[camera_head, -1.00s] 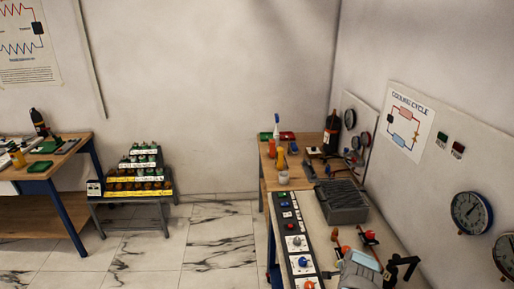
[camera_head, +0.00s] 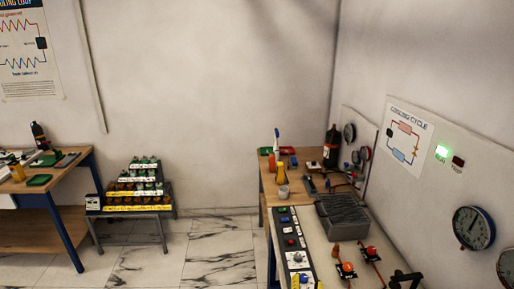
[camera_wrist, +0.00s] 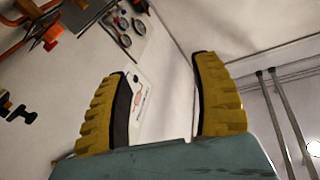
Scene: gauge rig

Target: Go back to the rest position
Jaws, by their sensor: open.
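My gripper (camera_wrist: 161,66) shows in the wrist view, with two ridged yellow fingers spread wide apart on a blue-grey palm. Nothing is between the fingers; the white wall and a part of a poster show through the gap. My gripper does not show in the head view. The gauge rig bench (camera_head: 325,243) stands at the right in the head view, with a control panel strip (camera_head: 293,245) and orange-red valves (camera_head: 372,252). The green lamp (camera_head: 442,152) on the wall panel is lit; the red lamp (camera_head: 458,162) beside it looks dark.
Gauges (camera_head: 474,228) hang on the right wall. A grey finned unit (camera_head: 342,216), bottles and a cup (camera_head: 283,192) stand on the benches. A stepped rack (camera_head: 138,190) and another bench (camera_head: 40,238) stand at the left. The marble floor (camera_head: 215,250) between is clear.

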